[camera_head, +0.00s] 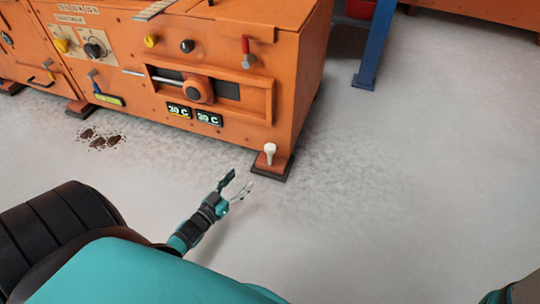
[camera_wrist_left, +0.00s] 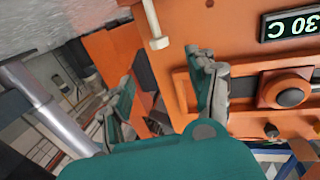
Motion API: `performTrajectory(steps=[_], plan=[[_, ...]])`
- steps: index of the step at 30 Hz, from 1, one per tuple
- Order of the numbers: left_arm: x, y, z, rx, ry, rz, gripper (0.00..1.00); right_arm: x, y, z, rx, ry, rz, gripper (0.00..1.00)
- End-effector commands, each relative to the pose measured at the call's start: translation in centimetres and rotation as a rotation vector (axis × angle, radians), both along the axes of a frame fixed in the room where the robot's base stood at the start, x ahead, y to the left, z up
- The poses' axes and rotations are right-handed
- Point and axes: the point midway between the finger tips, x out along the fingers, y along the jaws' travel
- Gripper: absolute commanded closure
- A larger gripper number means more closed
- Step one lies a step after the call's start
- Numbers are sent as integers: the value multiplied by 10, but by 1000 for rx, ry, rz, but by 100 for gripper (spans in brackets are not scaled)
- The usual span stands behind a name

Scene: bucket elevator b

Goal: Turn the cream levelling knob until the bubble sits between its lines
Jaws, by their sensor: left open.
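The cream knob (camera_head: 270,152) stands upright on the foot block at the orange machine's near right corner, close to the floor. In the left wrist view the cream knob (camera_wrist_left: 156,28) shows on a pale stem, upside down, at the top middle. My left gripper (camera_head: 239,181) is open and empty, just left of and nearer than the knob, apart from it. Its spread fingers (camera_wrist_left: 160,92) also show in the left wrist view, with the knob beyond them. A small yellow-green strip (camera_head: 108,99) sits low on the machine's front; I cannot make out a bubble or lines.
A blue post (camera_head: 375,45) stands behind at the right. Dark spill (camera_head: 97,138) lies on the floor at left. The floor at right is clear.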

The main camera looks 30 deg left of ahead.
Motion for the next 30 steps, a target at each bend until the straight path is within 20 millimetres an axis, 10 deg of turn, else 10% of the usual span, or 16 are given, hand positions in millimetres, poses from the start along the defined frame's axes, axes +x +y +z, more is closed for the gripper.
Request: performTrajectory(steps=[30], plan=[[170, -5, -1, 1, -6, -3, 42, -9, 0, -89, -1, -27, 1, 100]])
